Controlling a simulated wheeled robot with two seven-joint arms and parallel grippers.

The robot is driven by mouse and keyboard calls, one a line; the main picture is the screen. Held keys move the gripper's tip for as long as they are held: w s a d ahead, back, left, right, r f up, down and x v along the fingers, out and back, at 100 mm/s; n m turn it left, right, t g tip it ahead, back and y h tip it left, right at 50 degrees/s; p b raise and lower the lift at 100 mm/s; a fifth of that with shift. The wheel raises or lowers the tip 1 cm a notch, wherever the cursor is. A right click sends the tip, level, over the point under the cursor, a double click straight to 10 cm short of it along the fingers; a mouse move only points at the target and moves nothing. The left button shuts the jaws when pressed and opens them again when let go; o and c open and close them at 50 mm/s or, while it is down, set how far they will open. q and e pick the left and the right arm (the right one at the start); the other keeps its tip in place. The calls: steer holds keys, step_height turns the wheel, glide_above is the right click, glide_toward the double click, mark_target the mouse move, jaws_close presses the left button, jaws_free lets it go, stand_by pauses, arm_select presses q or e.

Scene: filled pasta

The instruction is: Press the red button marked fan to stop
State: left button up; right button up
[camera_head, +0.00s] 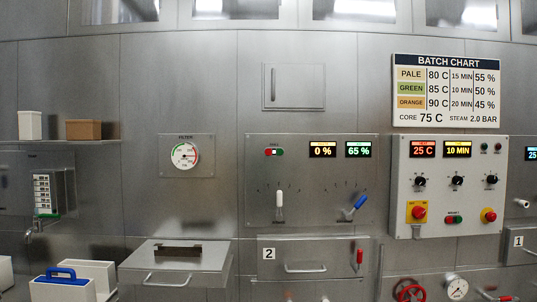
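A small red button (269,152) sits beside a green button (280,152) on the middle steel panel (300,170). The tiny label above this pair is too small to read for certain. Another red button (450,219) and green button (459,219) sit close together low on the right control panel (400,160), and their label cannot be read. Neither of my grippers shows in the head view.
The middle panel has displays reading 0 % (322,150) and 65 % (358,150), a white lever (279,199) and a blue lever (359,203). A steel lidded box (175,262) juts out at lower left. A red handwheel (408,290) is at the bottom.

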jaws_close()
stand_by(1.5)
